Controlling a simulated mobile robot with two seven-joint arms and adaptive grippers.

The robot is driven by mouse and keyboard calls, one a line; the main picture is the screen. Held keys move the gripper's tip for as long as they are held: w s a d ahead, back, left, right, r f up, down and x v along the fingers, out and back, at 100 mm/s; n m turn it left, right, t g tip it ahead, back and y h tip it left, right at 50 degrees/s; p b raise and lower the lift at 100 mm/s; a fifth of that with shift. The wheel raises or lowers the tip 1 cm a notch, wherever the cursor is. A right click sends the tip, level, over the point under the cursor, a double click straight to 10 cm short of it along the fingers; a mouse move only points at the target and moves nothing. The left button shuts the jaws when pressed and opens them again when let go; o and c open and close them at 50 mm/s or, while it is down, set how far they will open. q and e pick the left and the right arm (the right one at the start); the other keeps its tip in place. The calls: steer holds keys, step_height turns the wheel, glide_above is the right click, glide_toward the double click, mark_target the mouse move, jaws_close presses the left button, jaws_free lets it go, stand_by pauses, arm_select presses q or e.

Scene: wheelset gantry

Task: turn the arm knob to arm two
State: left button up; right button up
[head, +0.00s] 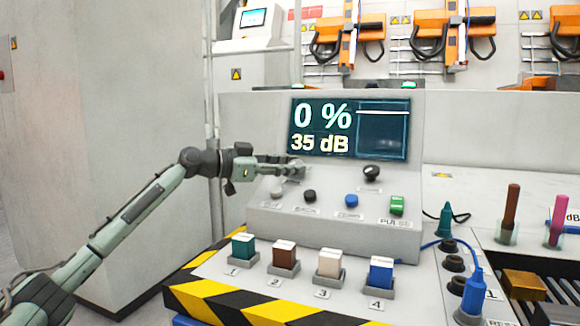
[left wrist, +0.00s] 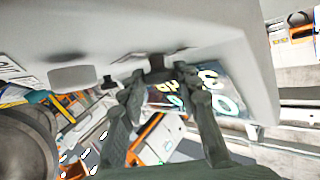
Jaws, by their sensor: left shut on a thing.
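The grey console (head: 240,212) has a sloped panel with several knobs below its screen. My left gripper (head: 292,169) reaches in from the left to the panel's upper left, just under the screen. It is shut on a knob, mostly hidden by the fingers in the head view. In the left wrist view this knob (left wrist: 157,72) is dark and sits between the fingertips of my left gripper (left wrist: 160,76). Its pointer and label cannot be read. Another black knob (head: 371,173) stands at the panel's upper right. My right gripper is not in view.
The screen (head: 350,128) reads 0 % and 35 dB. Numbered coloured blocks (head: 285,255) stand on the striped ledge in front.

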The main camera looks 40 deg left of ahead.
arm_select(q)
steer(key=o, duration=1.1)
steer(key=shift+o, duration=0.2)
steer(key=v, duration=1.2)
